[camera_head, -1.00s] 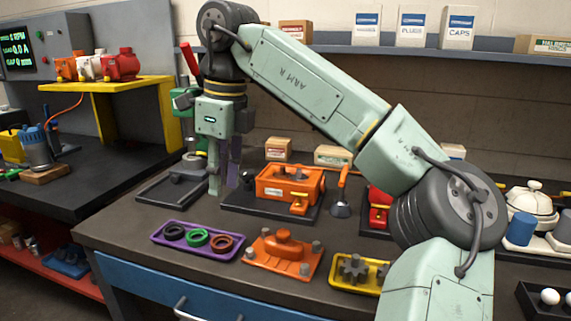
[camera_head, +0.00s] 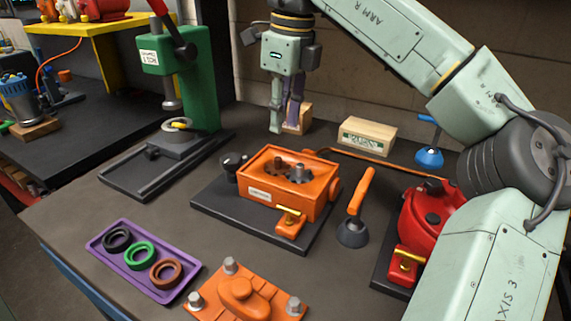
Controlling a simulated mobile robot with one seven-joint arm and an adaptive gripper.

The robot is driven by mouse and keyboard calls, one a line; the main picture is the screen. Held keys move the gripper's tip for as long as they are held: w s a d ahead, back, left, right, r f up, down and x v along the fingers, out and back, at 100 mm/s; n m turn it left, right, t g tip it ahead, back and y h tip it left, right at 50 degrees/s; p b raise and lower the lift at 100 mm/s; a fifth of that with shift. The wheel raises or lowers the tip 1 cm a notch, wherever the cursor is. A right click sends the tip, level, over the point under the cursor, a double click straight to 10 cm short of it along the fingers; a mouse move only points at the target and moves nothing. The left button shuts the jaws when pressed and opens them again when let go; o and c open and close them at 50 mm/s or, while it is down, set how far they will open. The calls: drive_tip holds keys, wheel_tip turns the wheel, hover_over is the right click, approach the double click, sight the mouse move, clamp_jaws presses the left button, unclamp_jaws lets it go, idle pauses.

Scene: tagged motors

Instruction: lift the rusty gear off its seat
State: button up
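The orange open-topped housing (camera_head: 262,194) stands on a black base plate on the bench. Two small gear-like parts sit inside it: a darker brownish one (camera_head: 279,168) on the left and a grey one (camera_head: 298,174) on the right. They are too small for me to be sure which is rusty. My gripper (camera_head: 285,123) hangs above and behind the housing, pointing down. Its two fingers are apart, with nothing seen between them. It touches no gear.
A green press (camera_head: 198,85) stands left of the housing. An orange-handled tool (camera_head: 358,205) and a red pump (camera_head: 425,220) are to the right. A purple tray (camera_head: 178,289) with rings and an orange cover (camera_head: 250,294) lie in front. Boxes (camera_head: 367,136) stand behind.

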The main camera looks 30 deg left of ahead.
sight(278, 158)
wheel_tip(278, 158, down, 4)
drive_tip(key=shift+s+a+r, duration=0.15)
drive_tip(key=shift+r, duration=0.1)
drive_tip(key=shift+a+f+p, duration=0.2)
drive_tip(key=shift+f+p, duration=0.25)
drive_tip(key=shift+f, duration=0.9)
drive_tip(key=shift+a+f+p, duration=0.15)
drive_tip(key=shift+f+p, duration=0.25)
drive_tip(key=shift+f, duration=0.95)
drive_tip(key=shift+c, duration=0.4)
clamp_jaws()
